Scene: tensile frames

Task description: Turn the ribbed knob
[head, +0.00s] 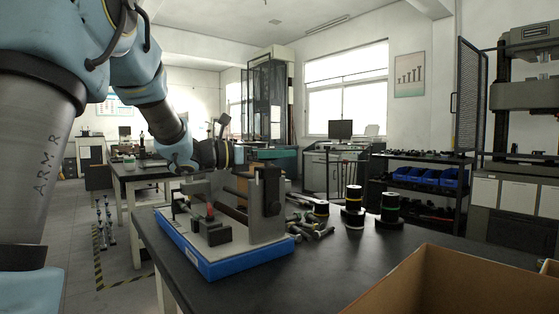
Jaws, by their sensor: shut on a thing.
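A bench device with a blue base (235,262), pale end plates and dark rods stands on the black-topped table. A small red part (210,210) shows among its fittings. A dark upright block (268,190) is at its right end. My arm comes in from the upper left. My gripper (238,154) is over the back of the device, near the top of the dark block. It is shut on what appears to be the ribbed knob, mostly hidden at the fingers. The knob's ribs and angle cannot be made out.
Dark cylinders with yellow, white or green bands (354,205) stand right of the device. Loose metal pieces (318,230) lie beside it. An open cardboard box (440,285) fills the near right corner. The black tabletop (325,270) between is clear.

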